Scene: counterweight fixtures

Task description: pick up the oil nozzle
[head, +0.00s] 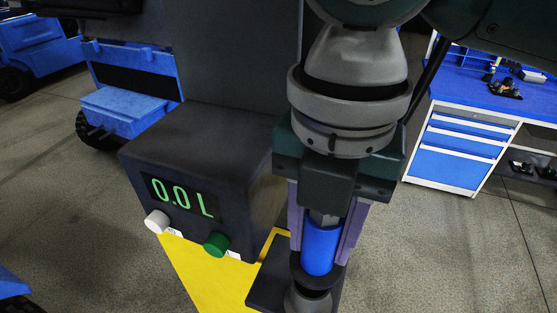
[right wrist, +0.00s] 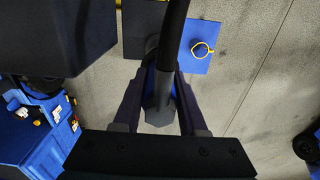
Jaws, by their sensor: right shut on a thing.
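The oil nozzle (head: 321,249) has a blue grip with a dark collar and a grey part below it. My right gripper (head: 319,240) comes down from above in the head view, with its two purple-grey fingers on either side of the blue grip, shut on it. In the right wrist view the fingers flank the nozzle (right wrist: 158,117), and a black hose (right wrist: 175,35) runs across its middle. The nozzle looks upright, above a dark plate (head: 267,288); I cannot tell whether it still touches its holder. My left gripper is not in view.
A dark dispenser box (head: 200,150) reading "0.0 L", with a white knob (head: 157,221) and a green knob (head: 216,244), stands close left. A blue workbench (head: 465,130) is at the right. Blue vehicle parts (head: 125,105) stand behind left.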

